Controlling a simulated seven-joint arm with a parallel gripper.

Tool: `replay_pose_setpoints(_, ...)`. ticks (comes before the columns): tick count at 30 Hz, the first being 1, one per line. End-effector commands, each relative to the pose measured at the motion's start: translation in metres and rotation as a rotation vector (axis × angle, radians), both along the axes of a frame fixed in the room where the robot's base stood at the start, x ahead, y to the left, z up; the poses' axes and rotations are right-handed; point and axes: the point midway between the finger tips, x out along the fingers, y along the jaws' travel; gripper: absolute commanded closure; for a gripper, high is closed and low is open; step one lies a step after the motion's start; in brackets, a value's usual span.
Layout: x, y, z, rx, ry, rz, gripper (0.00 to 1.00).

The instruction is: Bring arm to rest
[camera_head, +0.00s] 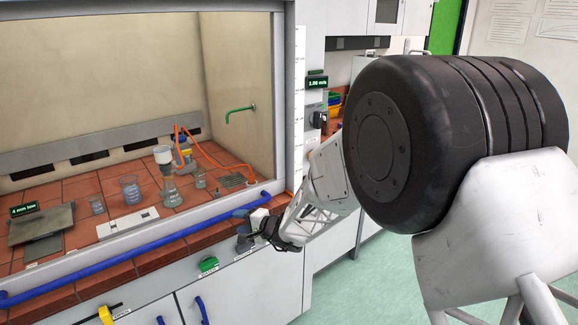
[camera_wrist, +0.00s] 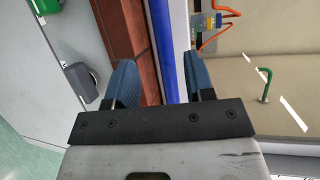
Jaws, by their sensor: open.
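My gripper (camera_head: 253,220) is at the front edge of the fume hood bench, near the right end of the blue rail (camera_head: 130,252). In the wrist view, my gripper (camera_wrist: 162,85) shows two blue fingers spread apart with nothing held between them. The tiled bench edge (camera_wrist: 152,50) and the blue rail lie beyond and between the fingers. My arm reaches from the right of the head view down to the hood front.
On the hood's red tiles stand a beaker (camera_head: 131,189), a flask with a funnel (camera_head: 170,190), a small beaker (camera_head: 97,205), a white plate device (camera_head: 127,223) and a grey plate (camera_head: 40,225). Orange tubing (camera_head: 205,150) runs behind. Green floor (camera_head: 385,285) is clear at right.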

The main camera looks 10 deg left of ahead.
Motion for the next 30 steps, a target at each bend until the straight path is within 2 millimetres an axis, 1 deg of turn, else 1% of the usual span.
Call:
replay_pose_setpoints(5,-0.008,-0.010,0.019,-0.023,-0.008,0.031,0.51)
replay_pose_setpoints(8,-0.018,-0.023,0.036,-0.053,-0.012,0.066,0.51)
replay_pose_setpoints(11,-0.033,-0.039,0.058,-0.095,-0.017,0.111,0.51)
replay_pose_setpoints(16,-0.067,-0.076,0.095,-0.197,-0.024,0.190,0.51)
replay_pose_setpoints(21,-0.106,-0.118,0.125,-0.319,-0.025,0.257,0.51)
replay_pose_setpoints(23,-0.121,-0.133,0.134,-0.366,-0.027,0.277,0.51)
replay_pose_setpoints(24,-0.131,-0.144,0.140,-0.397,-0.026,0.287,0.51)
replay_pose_setpoints(26,-0.146,-0.160,0.148,-0.447,-0.026,0.303,0.51)
replay_pose_setpoints(30,-0.182,-0.198,0.161,-0.568,-0.021,0.329,0.51)
